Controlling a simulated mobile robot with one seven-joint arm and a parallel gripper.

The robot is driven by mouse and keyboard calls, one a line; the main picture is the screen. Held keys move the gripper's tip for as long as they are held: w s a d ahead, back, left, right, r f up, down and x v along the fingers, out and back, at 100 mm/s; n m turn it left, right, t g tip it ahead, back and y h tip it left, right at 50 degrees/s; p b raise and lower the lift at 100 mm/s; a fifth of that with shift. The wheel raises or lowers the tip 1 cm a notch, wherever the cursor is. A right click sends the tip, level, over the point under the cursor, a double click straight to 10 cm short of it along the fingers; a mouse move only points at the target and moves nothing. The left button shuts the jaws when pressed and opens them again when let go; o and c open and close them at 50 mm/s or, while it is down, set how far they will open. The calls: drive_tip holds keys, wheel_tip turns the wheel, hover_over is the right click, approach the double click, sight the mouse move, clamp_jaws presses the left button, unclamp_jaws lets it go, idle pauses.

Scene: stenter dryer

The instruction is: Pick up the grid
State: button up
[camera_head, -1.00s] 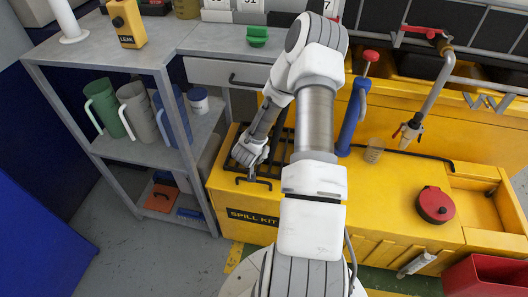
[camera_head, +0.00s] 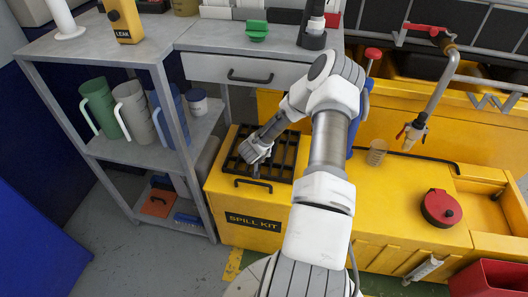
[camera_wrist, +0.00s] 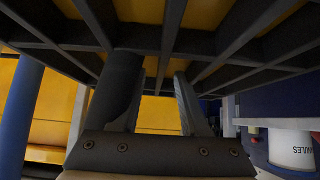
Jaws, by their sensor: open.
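The grid (camera_head: 286,160) is a black lattice of crossing bars lying on top of the yellow spill kit box (camera_head: 250,210). In the wrist view, its dark bars (camera_wrist: 170,30) cross the upper part of the picture, with yellow showing between them. My gripper (camera_head: 256,158) is over the grid's left and middle part in the head view. In the wrist view, my gripper (camera_wrist: 153,75) is open, with its two fingers apart and their tips close to the bars. A bar shows between the fingertips, but I cannot tell whether they touch it.
A grey shelf (camera_head: 65,45) with several jugs stands left of the box. A drawer unit (camera_head: 245,70) is behind it. A blue-and-red upright tool (camera_head: 363,100) and a coiled spring (camera_head: 377,152) are to the right. A red round cap (camera_head: 440,206) lies on the yellow surface further right.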

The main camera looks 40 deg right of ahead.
clamp_jaws()
idle(1.3)
